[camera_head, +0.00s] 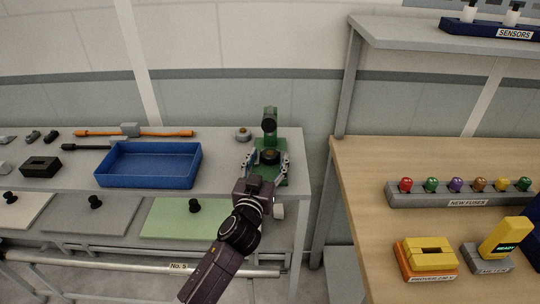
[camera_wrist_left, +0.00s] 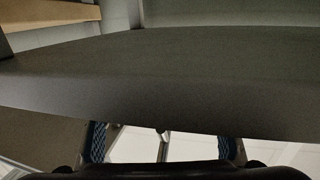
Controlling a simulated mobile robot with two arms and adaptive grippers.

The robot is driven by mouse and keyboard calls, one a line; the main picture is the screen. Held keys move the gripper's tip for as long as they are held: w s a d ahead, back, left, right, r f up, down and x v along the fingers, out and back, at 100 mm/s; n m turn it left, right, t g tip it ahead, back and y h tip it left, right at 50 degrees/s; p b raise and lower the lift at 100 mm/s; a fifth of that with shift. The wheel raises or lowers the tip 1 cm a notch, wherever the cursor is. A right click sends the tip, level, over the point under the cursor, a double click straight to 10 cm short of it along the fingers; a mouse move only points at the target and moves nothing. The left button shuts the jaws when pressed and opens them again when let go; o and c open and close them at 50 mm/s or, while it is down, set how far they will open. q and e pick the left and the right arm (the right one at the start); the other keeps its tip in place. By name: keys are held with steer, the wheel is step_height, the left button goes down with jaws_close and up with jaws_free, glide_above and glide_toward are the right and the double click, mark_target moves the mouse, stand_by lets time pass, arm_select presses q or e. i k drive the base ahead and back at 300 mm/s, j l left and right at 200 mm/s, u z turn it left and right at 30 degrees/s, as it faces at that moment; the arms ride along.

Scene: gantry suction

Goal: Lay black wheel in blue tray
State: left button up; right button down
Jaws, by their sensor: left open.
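The blue tray (camera_head: 150,181) lies empty on the grey bench, left of the green stand (camera_head: 282,145). The green stand carries a dark round part (camera_head: 269,125) on its upright and a lower black round part with a brass-coloured centre (camera_head: 269,156). I cannot tell for certain which is the black wheel. My left gripper (camera_head: 268,160) is open at the stand, its fingers to either side of the lower part. The wrist hides the stand's front. In the left wrist view the blue-padded fingers (camera_wrist_left: 162,145) are apart, with no wheel visible between them.
An orange-handled tool (camera_head: 150,132) and a black block (camera_head: 41,167) lie around the tray. A grey fitting (camera_head: 243,135) sits behind the gripper. Black knobs stand on lower panels in front. A wooden table (camera_head: 375,210) with fuses and a shelf is at right.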

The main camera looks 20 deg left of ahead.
mark_target(168, 170)
steer(key=k+l, duration=0.25)
steer(key=k, duration=0.15)
steer(key=k+l, duration=0.3)
steer(key=k+u, duration=0.05)
